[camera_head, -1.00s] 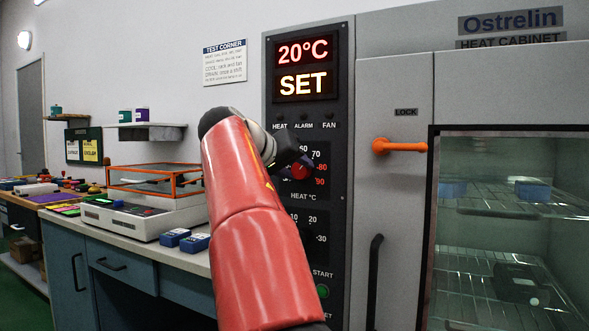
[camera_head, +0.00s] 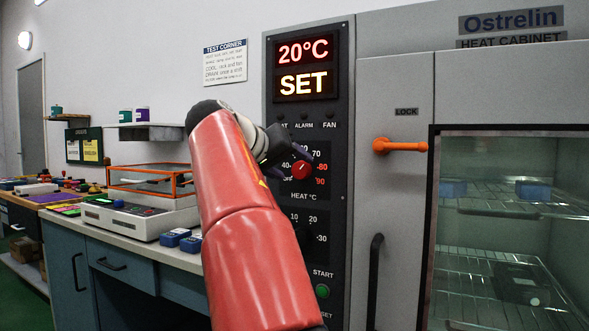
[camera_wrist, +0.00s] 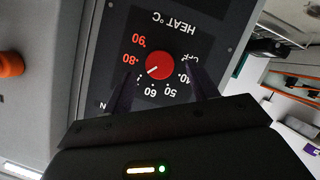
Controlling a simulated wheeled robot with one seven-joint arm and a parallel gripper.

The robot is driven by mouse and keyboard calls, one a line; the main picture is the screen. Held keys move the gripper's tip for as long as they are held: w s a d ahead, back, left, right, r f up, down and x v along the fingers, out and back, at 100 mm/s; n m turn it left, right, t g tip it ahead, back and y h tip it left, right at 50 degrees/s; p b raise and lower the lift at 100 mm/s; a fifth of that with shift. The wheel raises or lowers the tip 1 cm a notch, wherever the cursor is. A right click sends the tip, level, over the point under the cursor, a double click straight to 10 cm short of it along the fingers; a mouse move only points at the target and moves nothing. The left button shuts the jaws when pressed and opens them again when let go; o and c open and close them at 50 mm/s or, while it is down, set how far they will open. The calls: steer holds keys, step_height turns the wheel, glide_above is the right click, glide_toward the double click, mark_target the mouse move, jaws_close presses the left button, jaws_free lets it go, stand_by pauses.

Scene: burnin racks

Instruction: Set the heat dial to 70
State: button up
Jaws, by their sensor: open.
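The heat dial is a red round knob (camera_head: 302,170) on the dark control panel, ringed by printed numbers. It also shows in the wrist view (camera_wrist: 158,66), where the picture is upside down. Its white mark points toward the 70, which is partly hidden behind a finger. My gripper (camera_head: 286,154) is just left of the dial in the head view and covers part of its scale. In the wrist view my gripper (camera_wrist: 159,70) is open, its dark fingers spread on either side of the knob with gaps, holding nothing. The display (camera_head: 303,68) reads 20°C and SET.
A second dial scale (camera_head: 312,218) lies below, mostly behind my arm. A green start button (camera_head: 322,291) is lower down. An orange lock handle (camera_head: 400,146) sticks out right of the panel. A bench (camera_head: 120,235) with instruments stands to the left.

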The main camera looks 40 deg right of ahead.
steer(key=v, duration=0.5)
steer(key=shift+s+a, duration=0.1)
steer(key=shift+a, duration=0.1)
steer(key=s+a+f+n+y, duration=0.2)
steer(key=s+a+f+y, duration=0.2)
steer(key=f, duration=0.9)
steer(key=s+a+f+n+t+y, duration=0.1)
steer(key=s+a+f+n+y, duration=0.2)
steer(key=f, duration=1.1)
steer(key=s+a+f+n+t+y, duration=0.1)
steer(key=s+a+f+n+y, duration=0.2)
steer(key=s+a+f+y, duration=0.3)
steer(key=s+a+f, duration=0.5)
steer(key=a+f, duration=0.3)
steer(key=a, duration=0.1)
steer(key=shift+s+f, duration=0.25)
steer(key=shift+s, duration=0.15)
